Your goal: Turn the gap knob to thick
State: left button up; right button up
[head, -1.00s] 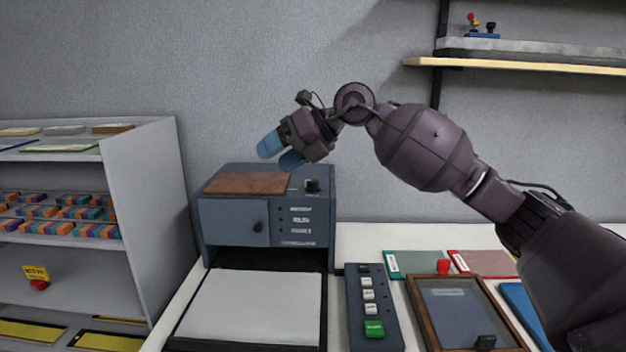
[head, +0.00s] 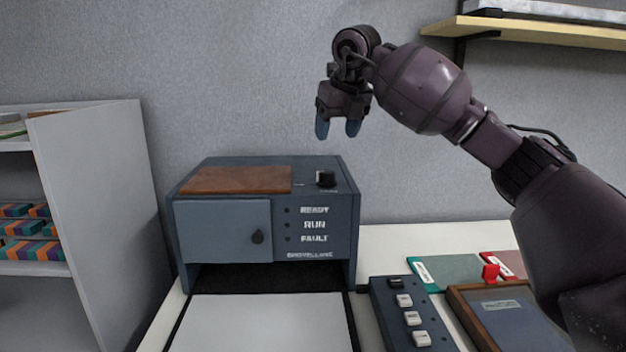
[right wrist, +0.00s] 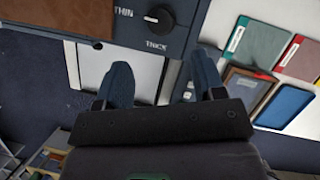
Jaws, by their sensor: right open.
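The gap knob (head: 326,179) is a small black knob on the top right of the blue-grey machine (head: 348,215). In the right wrist view the knob (right wrist: 159,19) has the word THIN to its left and THICK below it. A small pale mark shows on the knob's left side, though its exact direction is hard to tell. My right gripper (head: 338,128) is open and empty, fingers pointing down, above the knob and apart from it. In the right wrist view its two blue fingers (right wrist: 162,66) are spread, with the knob beyond them. My left gripper is not in view.
A brown pad (head: 236,180) lies on the machine's top, left of the knob. A button box (head: 390,312) and a wood-framed tray (head: 466,308) stand at front right. A grey shelf unit (head: 105,200) is at left, a wall shelf (head: 540,32) at upper right.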

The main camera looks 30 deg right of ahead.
aim_at(327, 172)
jog(key=b+x, duration=0.1)
jog(key=x, duration=0.8)
jog(key=shift+f+b, duration=0.35)
jog(key=shift+f, duration=0.05)
jog(key=shift+w+d+f, duration=0.1)
jog(key=shift+w+f, duration=0.1)
jog(key=shift+f, duration=0.25)
jog(key=c, duration=0.9)
